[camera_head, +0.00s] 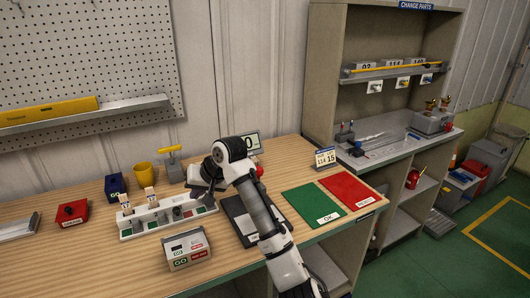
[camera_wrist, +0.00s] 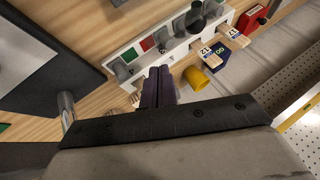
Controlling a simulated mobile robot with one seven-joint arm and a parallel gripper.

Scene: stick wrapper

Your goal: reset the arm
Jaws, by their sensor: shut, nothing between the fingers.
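My arm reaches over the wooden bench in the head view, and my gripper (camera_head: 200,190) hangs just behind the right end of the white slotted rack (camera_head: 140,226). In the wrist view the dark fingers of my gripper (camera_wrist: 157,75) are together with nothing between them. They show beside the white rack (camera_wrist: 172,52), apart from the yellow cup (camera_wrist: 196,77). I cannot tell the exact height of the fingers above the bench.
A dark pad (camera_head: 243,228) lies partly under my arm. A green mat (camera_head: 310,204) and a red mat (camera_head: 348,190) lie to the right. A small labelled box (camera_head: 187,250) stands in front of the rack. A yellow cup (camera_head: 143,171) and a blue box (camera_head: 116,186) stand behind it.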

